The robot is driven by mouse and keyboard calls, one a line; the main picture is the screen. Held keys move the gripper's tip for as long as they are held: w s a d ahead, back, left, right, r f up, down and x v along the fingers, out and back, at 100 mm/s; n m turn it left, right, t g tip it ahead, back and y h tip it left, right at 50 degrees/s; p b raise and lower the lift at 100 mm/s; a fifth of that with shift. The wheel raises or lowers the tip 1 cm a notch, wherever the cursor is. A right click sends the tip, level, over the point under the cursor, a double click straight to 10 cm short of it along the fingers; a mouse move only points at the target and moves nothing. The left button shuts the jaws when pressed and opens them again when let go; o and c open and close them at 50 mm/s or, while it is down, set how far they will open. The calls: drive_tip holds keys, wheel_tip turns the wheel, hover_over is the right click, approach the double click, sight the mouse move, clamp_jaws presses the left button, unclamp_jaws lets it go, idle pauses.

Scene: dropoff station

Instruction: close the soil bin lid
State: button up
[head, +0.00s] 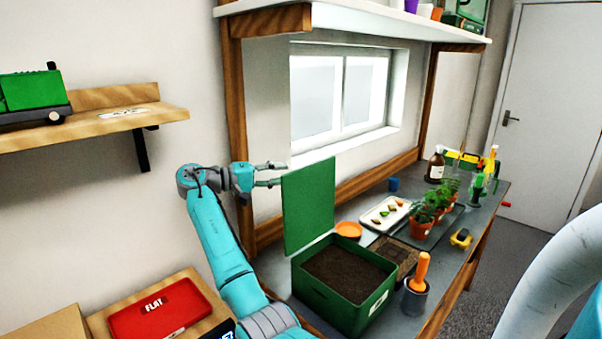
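The soil bin (375,304) is a green open box filled with dark soil, standing at the near left end of the bench. Its green lid (308,207) stands upright along the bin's left rear edge. My gripper (284,174) is at the upper left edge of the lid, reaching toward it from the left. Its two fingers look spread apart, one above the other. The lower fingertip is close to the lid's edge; I cannot tell whether it touches.
An orange-handled tool in a grey pot (415,297) stands right of the bin. Behind are an orange saucer (348,230), a white tray (372,222) and potted plants (421,225). A red case (157,308) lies at lower left. A wall shelf (90,118) and an upper shelf (380,19) overhang.

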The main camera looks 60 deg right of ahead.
sight(301, 172)
drive_tip(key=x, duration=0.7)
clamp_jaws()
